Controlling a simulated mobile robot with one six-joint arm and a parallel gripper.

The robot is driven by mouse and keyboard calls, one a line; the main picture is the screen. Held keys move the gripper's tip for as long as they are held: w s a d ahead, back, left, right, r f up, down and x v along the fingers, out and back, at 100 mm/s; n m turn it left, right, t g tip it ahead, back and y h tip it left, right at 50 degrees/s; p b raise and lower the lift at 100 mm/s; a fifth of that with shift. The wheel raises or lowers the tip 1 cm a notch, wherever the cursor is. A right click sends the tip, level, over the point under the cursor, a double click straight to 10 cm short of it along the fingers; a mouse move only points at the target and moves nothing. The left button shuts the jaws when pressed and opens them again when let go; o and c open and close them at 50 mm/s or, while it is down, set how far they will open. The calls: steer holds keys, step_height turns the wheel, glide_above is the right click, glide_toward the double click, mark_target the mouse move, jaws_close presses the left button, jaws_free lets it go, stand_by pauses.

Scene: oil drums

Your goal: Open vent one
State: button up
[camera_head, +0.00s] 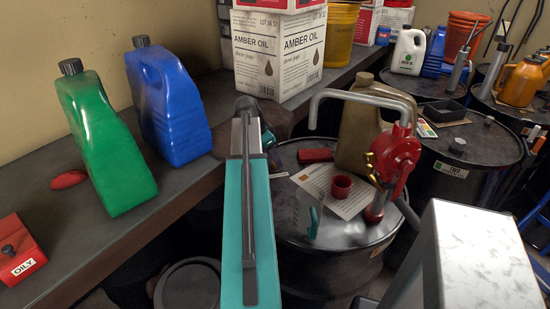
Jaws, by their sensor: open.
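The nearest black drum (335,262) stands right of centre, its top crowded. A red hand pump (397,155) with a bent grey spout rises from it. I cannot make out a vent marked one; the crowded top may hide it. A second black drum (490,160) behind to the right bears a label reading TWO and a small dark cap (457,146). My teal arm reaches up the middle of the view. My gripper (272,142) is only partly seen beyond it, small and dark, above the near drum's left back edge. I see nothing held in it.
Green (108,145) and blue (168,105) jugs stand on the left bench, with oil boxes (278,60) at the back.

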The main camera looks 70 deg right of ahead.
steer(key=shift+s+d+f, duration=0.15)
steer(key=shift+f, duration=0.45)
